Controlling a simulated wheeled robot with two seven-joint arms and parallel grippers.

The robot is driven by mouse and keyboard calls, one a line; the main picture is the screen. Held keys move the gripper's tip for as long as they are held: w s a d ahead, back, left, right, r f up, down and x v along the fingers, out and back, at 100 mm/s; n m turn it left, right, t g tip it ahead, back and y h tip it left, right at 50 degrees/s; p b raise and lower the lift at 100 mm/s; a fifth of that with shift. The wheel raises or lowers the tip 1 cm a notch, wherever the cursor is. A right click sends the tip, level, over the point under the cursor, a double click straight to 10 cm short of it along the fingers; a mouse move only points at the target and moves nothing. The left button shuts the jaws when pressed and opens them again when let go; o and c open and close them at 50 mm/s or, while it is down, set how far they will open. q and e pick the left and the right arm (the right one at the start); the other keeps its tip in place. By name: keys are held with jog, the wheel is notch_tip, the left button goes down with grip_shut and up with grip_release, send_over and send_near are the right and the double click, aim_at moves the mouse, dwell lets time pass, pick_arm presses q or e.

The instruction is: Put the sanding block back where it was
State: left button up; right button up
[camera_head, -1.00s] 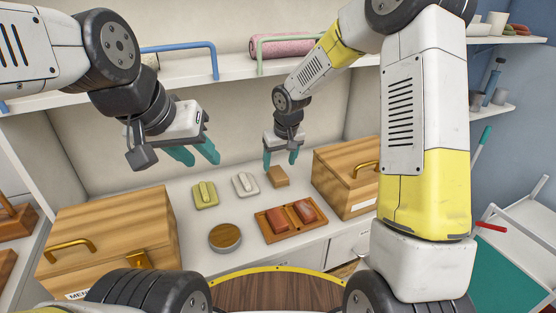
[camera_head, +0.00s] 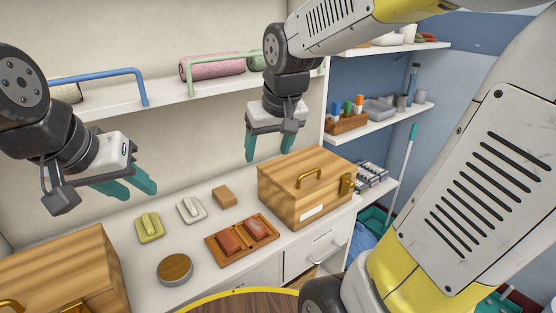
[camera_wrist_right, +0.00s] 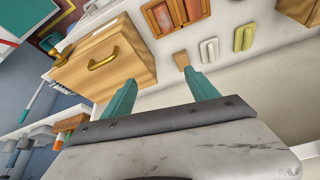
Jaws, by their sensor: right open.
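A small plain tan block (camera_head: 224,196), which looks like the sanding block, lies on the white counter behind a wooden tray (camera_head: 212,252). It also shows in the right wrist view (camera_wrist_right: 181,59), beyond one fingertip. The tray holds two reddish blocks (camera_head: 229,242) side by side. My right gripper (camera_head: 270,150) is open and empty, above and right of the tan block, near the back left of a wooden box (camera_head: 318,180). My left gripper (camera_head: 137,190) hangs at the left with its fingers apart and empty, above the counter.
A yellow-green handled piece (camera_head: 149,227), a white handled piece (camera_head: 191,209) and a round wooden-topped disc (camera_head: 175,270) lie on the counter. Another wooden box (camera_head: 62,276) stands front left. A shelf (camera_head: 160,100) with blue and green rails runs above. Side shelves stand at right.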

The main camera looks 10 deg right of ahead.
jog(key=s+d+r+m+t+y, duration=0.1)
jog(key=s+d, duration=0.1)
jog(key=s, duration=0.9)
jog(key=shift+d+r+m, duration=0.25)
jog(key=shift+d+m, duration=0.05)
